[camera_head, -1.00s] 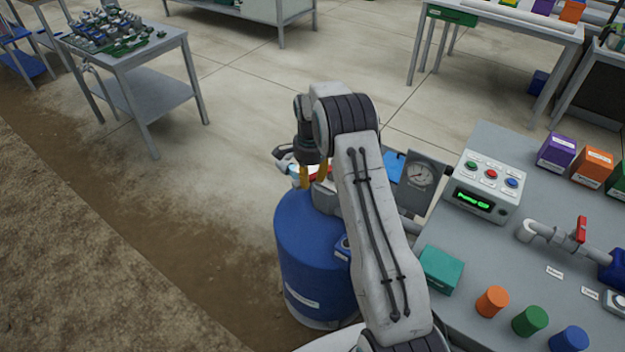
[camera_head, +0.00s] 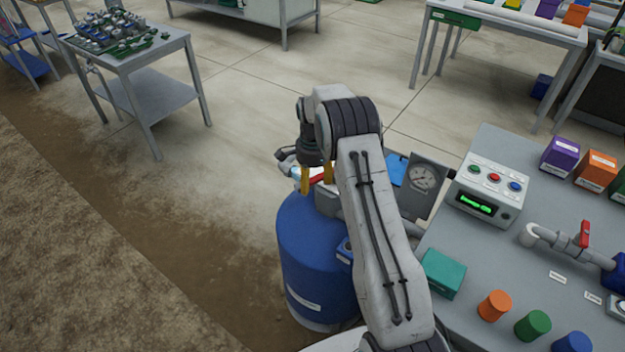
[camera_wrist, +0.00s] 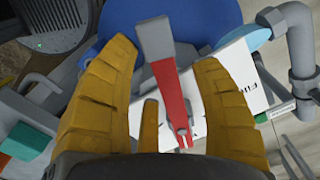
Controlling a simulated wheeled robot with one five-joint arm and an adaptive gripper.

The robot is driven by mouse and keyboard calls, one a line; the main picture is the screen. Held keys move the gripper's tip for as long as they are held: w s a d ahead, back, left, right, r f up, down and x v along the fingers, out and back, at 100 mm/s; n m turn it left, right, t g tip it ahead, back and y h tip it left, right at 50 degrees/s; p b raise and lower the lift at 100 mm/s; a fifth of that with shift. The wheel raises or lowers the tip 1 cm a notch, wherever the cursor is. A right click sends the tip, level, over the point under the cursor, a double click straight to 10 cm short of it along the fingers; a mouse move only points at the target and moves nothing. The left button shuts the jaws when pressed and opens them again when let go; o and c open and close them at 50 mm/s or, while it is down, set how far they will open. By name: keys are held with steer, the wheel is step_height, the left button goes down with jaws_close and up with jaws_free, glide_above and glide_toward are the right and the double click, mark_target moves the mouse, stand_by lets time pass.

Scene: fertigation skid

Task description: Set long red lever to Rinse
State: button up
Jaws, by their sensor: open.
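The long red lever (camera_wrist: 172,92) has a grey end and a pivot at its red end. It sits on top of the blue tank (camera_head: 312,250), over a white plate (camera_wrist: 235,85) with partly visible lettering starting "FI". No Rinse mark is readable. My gripper (camera_wrist: 163,57) is open, with one yellow finger on each side of the lever; whether either touches it I cannot tell. In the head view my gripper (camera_head: 317,183) is above the tank top, and only a bit of red shows between its fingers.
The bench on the right bears a control box (camera_head: 487,190), a teal box (camera_head: 443,272), several coloured caps and a small red valve handle (camera_head: 585,233). Floor left of the tank is clear.

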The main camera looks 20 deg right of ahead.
steer(key=shift+r, duration=0.15)
step_height(320, 180, up, 12)
stand_by(0.6)
stand_by(0.4)
